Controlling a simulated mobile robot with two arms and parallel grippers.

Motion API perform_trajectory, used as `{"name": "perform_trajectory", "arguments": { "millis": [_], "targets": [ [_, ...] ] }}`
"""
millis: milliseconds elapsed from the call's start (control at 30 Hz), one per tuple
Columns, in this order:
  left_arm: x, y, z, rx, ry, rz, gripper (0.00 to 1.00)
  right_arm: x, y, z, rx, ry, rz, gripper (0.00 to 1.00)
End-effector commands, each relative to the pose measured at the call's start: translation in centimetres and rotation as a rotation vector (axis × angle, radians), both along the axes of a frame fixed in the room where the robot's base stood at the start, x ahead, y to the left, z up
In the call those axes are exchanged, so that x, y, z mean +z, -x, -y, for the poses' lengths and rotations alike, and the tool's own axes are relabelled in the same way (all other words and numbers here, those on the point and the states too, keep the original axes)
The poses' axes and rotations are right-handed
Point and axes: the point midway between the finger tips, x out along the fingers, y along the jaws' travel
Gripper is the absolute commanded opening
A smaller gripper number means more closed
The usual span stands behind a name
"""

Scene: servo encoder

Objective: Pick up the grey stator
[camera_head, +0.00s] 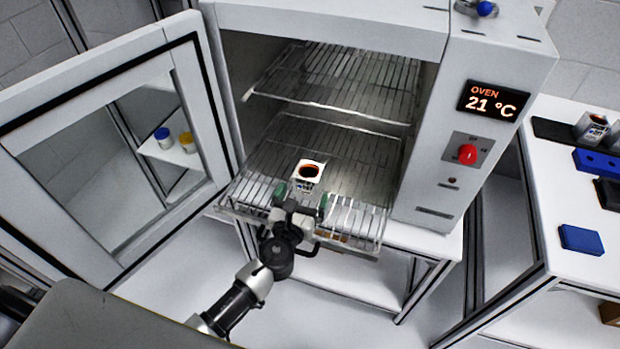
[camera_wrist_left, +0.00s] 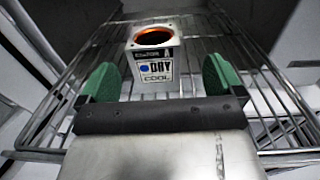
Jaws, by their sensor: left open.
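The grey stator (camera_head: 308,172) stands upright on the lower wire rack inside the open oven. It is a pale square-bodied part with a round dark opening ringed in copper on top. In the left wrist view the stator (camera_wrist_left: 154,55) shows a label reading "DRY" and "COOL" on its near face. My left gripper (camera_head: 302,199) is at the rack's front, just in front of the stator. Its green fingertips (camera_wrist_left: 158,80) are spread apart, with the stator beyond and between them in the picture. Nothing is held. My right gripper is not in view.
The oven door (camera_head: 88,130) stands open at the left. The lower wire rack (camera_head: 262,160) sticks out of the oven, with an upper rack (camera_head: 340,85) above it. A white table (camera_head: 570,205) at the right holds blue blocks and other parts.

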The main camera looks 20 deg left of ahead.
Motion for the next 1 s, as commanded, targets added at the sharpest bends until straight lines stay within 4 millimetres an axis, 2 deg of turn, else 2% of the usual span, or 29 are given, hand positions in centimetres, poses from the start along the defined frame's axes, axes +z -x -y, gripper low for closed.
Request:
{"name": "perform_trajectory", "arguments": {
  "millis": [100, 200, 533, 833, 1000],
  "targets": [
    [0.0, -1.3, 0.0, 0.0, 0.002, 0.0, 0.96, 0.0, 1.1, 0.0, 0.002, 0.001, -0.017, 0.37],
    [0.1, -1.9, 0.0, 0.0, 0.001, 0.0, 0.96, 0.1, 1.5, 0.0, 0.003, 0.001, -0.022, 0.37],
    [0.1, -6.3, -0.8, 0.0, 0.001, 0.0, 0.96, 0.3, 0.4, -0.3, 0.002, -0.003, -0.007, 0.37],
    [0.1, -6.8, -0.7, 0.0, 0.002, -0.001, 0.96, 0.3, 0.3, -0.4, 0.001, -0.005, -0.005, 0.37],
    [0.1, -6.8, -0.7, 0.0, 0.002, -0.001, 0.71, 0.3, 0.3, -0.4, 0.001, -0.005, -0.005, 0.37]
  ]
}}
